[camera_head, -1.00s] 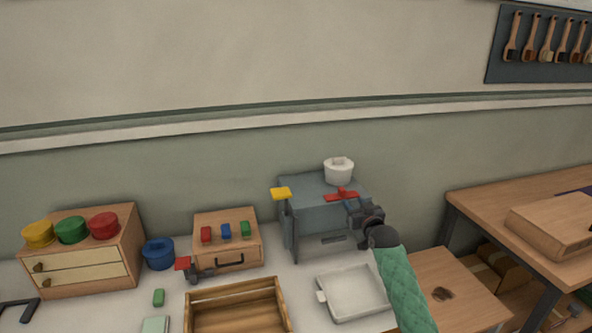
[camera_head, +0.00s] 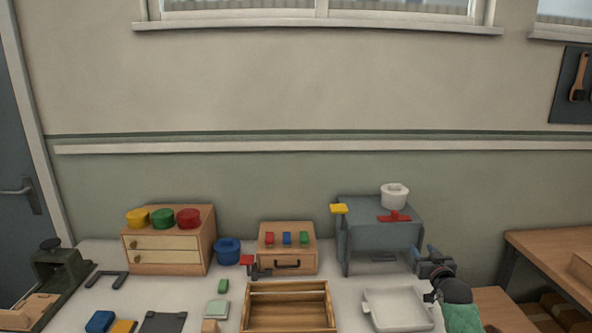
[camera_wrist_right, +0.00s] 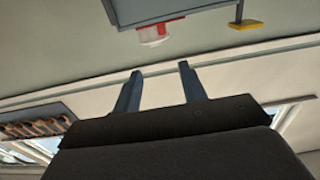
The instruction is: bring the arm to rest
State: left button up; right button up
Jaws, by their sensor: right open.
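My right gripper (camera_head: 428,260) is at the right of the head view, in front of the right side of the grey machine (camera_head: 376,238). In the right wrist view its two fingers (camera_wrist_right: 160,70) stand apart with nothing between them. The sleeve of my right arm runs down to the lower right. My left gripper is in neither view.
The grey machine carries a white pot (camera_head: 394,196), a red bar (camera_head: 394,216) and a yellow piece (camera_head: 339,209). A white tray (camera_head: 366,308) lies below my gripper, beside a wooden crate (camera_head: 247,318). A drawer cabinet (camera_head: 206,248) stands left. The wall above is clear.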

jog(key=s+a+f+n+g, duration=0.1)
jog(key=s+a+f+g, duration=0.1)
jog(key=s+a+f, duration=0.4)
jog(key=s+a+f+g, duration=0.2)
jog(key=s+f+g, duration=0.1)
jog(key=s+f, duration=0.55)
jog(key=s+a+f+n+g, duration=0.15)
jog(key=s+a+f, duration=0.35)
jog(key=s, duration=0.5)
jog(key=s+a+f+g, duration=0.2)
jog(key=s+a+g, duration=0.15)
jog(key=s, duration=1.15)
jog(key=s+a+f+g, duration=0.2)
jog(key=s+g, duration=0.2)
jog(key=s, duration=1)
notch_tip(320, 180, down, 20)
jog(key=w+a+g, duration=0.1)
jog(key=w+a, duration=0.1)
jog(key=s+f, duration=0.3)
jog(key=f, duration=0.9)
jog(key=s+f+g, duration=0.1)
jog(key=s+f, duration=0.3)
jog(key=f, duration=0.8)
jog(key=shift+s+a+f+m, duration=0.15)
jog(key=shift+a+f+m, duration=0.1)
jog(key=shift+m, duration=0.1)
